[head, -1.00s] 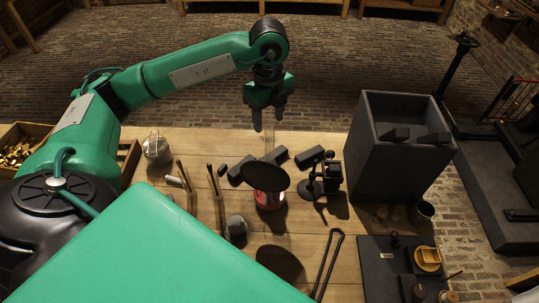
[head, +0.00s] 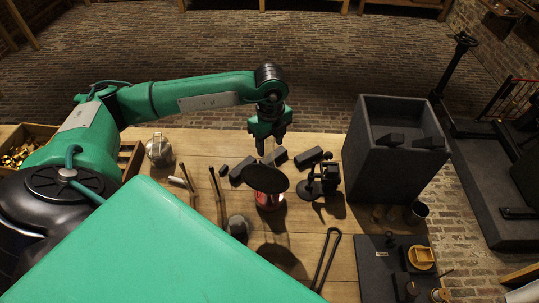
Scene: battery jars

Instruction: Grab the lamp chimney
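The lamp has a red base (head: 268,200) and a dark round disc (head: 266,179) that faces me. It stands near the middle of the wooden table. The clear glass chimney is hard to make out now, behind the disc and close to my gripper's fingers. My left gripper (head: 270,146) points down just above and behind the lamp, with its fingers apart. I cannot make out whether the fingers touch the glass. My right gripper is not in view.
Dark blocks (head: 308,157) lie around the lamp, and a small black stand (head: 326,179) is close on its right. A tall dark box (head: 383,160) stands further right. Thin rods (head: 217,189) and a metal jar (head: 158,150) are on the left.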

